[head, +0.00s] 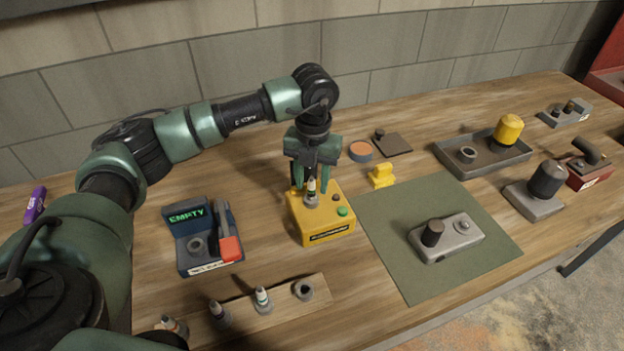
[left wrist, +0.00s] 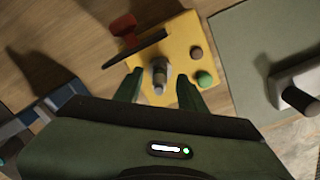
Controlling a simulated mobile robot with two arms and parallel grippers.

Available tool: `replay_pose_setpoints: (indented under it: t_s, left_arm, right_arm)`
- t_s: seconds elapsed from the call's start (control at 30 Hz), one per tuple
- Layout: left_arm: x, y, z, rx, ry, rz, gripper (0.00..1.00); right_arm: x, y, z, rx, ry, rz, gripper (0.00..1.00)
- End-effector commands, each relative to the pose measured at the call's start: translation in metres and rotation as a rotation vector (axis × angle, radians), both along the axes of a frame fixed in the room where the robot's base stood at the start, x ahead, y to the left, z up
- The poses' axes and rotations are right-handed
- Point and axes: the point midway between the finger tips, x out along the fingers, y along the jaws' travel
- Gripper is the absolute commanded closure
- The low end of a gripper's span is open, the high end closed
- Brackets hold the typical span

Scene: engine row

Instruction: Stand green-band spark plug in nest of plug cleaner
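The yellow plug cleaner (head: 330,224) stands on the bench, with a green button on top. A spark plug (head: 311,188) stands upright at its nest; its band colour is not clear to me. My left gripper (head: 311,182) points down over the cleaner, its fingers either side of the plug. In the left wrist view the fingers are spread, with gaps to the plug (left wrist: 159,76). A wooden rack (head: 240,309) at the front holds several plugs, including one with a greenish band (head: 262,299). My right gripper is not in view.
A blue tester reading EMPTY (head: 200,240) with a red-orange handle stands left of the cleaner. A green mat (head: 400,265) with a grey device (head: 450,240) lies to the right. A grey tray (head: 485,165) is farther back.

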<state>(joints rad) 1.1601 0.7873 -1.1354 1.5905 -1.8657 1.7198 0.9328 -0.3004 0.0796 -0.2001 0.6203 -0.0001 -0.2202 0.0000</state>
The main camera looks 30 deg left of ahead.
Motion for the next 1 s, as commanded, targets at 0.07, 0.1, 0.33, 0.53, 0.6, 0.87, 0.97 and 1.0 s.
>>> replay_pose_setpoints:
  t_s: [0.07, 0.1, 0.33, 0.53, 0.6, 0.87, 0.97, 1.0]
  left_arm:
    - [0.0, 0.0, 0.0, 0.0, 0.0, 0.0, 0.6]
    - [0.0, 0.0, 0.001, 0.0, 0.0, 0.0, 0.6]
    - [0.001, -0.001, 0.028, -0.001, -0.005, 0.0, 0.6]
    - [0.001, -0.001, 0.061, 0.0, -0.003, 0.0, 0.6]
    - [0.001, -0.002, 0.069, -0.001, -0.002, 0.0, 0.6]
    - [0.0, -0.001, 0.078, 0.0, 0.0, 0.0, 0.6]
    - [0.0, -0.001, 0.078, 0.0, 0.0, 0.0, 0.6]
    - [0.0, -0.001, 0.078, 0.0, 0.0, 0.0, 0.6]
  right_arm:
    - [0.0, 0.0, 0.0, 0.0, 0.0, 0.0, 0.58]
    - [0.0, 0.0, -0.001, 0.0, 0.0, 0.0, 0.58]
    - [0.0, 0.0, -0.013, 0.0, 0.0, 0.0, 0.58]
    - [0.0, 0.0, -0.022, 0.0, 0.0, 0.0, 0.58]
    - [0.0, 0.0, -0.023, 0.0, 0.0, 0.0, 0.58]
    - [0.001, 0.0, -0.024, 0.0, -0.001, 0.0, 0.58]
    - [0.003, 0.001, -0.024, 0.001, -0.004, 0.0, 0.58]
    - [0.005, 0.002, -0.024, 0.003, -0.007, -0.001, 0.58]
